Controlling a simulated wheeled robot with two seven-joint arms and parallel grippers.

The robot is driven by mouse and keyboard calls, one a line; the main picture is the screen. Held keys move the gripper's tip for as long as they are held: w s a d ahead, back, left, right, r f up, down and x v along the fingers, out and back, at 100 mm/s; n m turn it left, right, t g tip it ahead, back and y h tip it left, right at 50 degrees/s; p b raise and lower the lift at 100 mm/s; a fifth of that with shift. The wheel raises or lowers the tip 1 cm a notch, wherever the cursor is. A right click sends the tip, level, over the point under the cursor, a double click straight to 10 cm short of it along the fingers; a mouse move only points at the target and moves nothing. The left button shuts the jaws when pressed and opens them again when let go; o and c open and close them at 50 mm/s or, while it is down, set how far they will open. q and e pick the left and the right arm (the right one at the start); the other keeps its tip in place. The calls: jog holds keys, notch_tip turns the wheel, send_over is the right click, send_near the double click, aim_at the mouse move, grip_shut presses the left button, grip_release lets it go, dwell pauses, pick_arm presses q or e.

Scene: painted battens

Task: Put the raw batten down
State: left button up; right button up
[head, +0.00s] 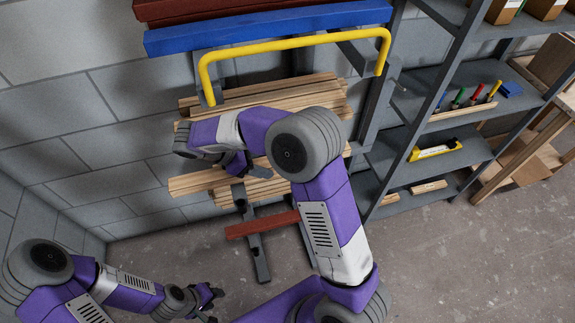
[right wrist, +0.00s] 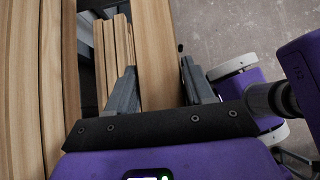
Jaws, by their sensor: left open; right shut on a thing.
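My right gripper (right wrist: 158,88) is shut on a raw batten (right wrist: 158,45), a plain pale wood strip that runs between its two fingers in the right wrist view. In the head view this gripper (head: 246,166) is at the grey rack, partly hidden by my own arm. Several raw battens (head: 200,183) lie on the rack there. I cannot tell whether the held batten rests on them. In the right wrist view, more battens (right wrist: 42,90) lie to its left and others (right wrist: 117,50) lie lower beside it. My left gripper (head: 212,298) is open and empty, low over the floor.
A yellow bar (head: 290,43) crosses the rack front above the battens. Blue (head: 270,26) and dark red battens lie on the top level, and a red batten (head: 262,224) on the lowest. Grey shelves (head: 440,85) with tools stand on the right. Floor (head: 470,260) is clear at lower right.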

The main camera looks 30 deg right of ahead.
jog(key=d, duration=0.2)
jog(key=s+d, duration=0.1)
jog(key=d, duration=0.3)
jog(key=shift+s+d+b, duration=0.3)
jog(key=shift+d+b, duration=0.1)
jog(key=f, duration=0.1)
jog(key=f+b, duration=0.1)
jog(key=f, duration=0.1)
jog(key=shift+s+d+f, duration=0.1)
jog(key=shift+d+f, duration=0.1)
jog(key=shift+d, duration=0.1)
jog(key=shift+f, duration=0.2)
jog(key=o, duration=1.3)
jog(key=shift+o, duration=0.2)
